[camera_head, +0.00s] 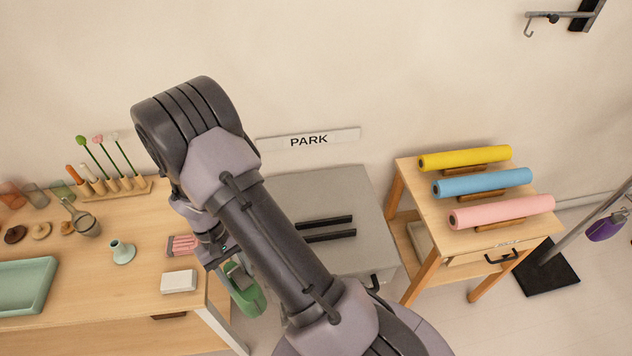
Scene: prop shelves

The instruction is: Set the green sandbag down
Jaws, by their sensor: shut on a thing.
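The green sandbag (248,301) hangs below my gripper (232,266), in the gap between the wooden table on the left and the grey cabinet. My gripper is shut on it at its upper part. My arm crosses the middle of the view and hides part of the gripper and some of the space right of the bag. The bag appears clear of the table's right edge, but I cannot tell its height above the floor.
The grey cabinet (355,210) under the PARK sign (309,140) has two black rails (325,229) on top. The wooden table (120,285) holds a white block (179,281), a green vase (122,252) and a green tray (22,287). A stand (412,172) with coloured rolls is at right.

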